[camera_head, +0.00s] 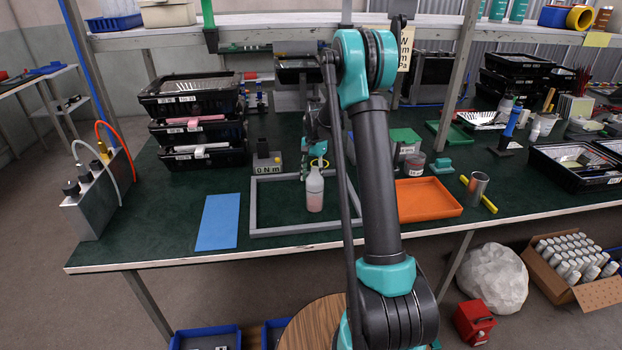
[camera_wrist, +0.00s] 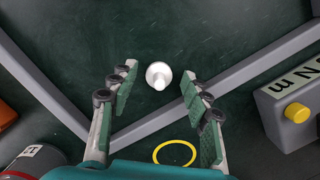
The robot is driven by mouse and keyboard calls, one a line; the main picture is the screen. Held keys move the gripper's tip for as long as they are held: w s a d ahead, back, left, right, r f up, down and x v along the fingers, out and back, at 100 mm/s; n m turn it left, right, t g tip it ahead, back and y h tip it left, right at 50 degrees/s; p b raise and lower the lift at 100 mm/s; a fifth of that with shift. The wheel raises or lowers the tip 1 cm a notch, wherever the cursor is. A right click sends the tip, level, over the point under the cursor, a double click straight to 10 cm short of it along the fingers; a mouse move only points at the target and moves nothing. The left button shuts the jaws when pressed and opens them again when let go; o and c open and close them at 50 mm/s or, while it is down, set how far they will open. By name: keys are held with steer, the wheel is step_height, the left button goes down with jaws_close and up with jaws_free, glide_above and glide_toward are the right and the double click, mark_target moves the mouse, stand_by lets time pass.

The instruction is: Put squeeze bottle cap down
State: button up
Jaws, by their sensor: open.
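A small white squeeze bottle cap (camera_wrist: 158,75), with a round base and a narrow nozzle, shows against the green tabletop in the wrist view. It is inside the grey frame (camera_wrist: 235,80). My gripper (camera_wrist: 160,92) is open, its two fingers apart on either side of the cap in that view and not touching it. I cannot tell the exact height between them. In the head view the squeeze bottle (camera_head: 315,195), clear with pinkish contents, stands upright inside the frame.
A yellow ring (camera_wrist: 175,152) lies outside the frame. A grey box with a yellow button (camera_wrist: 296,112) stands nearby. A blue mat (camera_head: 218,222) lies left of the frame, and an orange tray (camera_head: 428,200) to the right. Stacked black trays (camera_head: 197,130) stand at back left.

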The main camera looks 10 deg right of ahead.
step_height(320, 180, up, 12)
steer(key=w+d, duration=0.1)
steer(key=shift+d, duration=0.15)
steer(key=shift+w+f, duration=0.1)
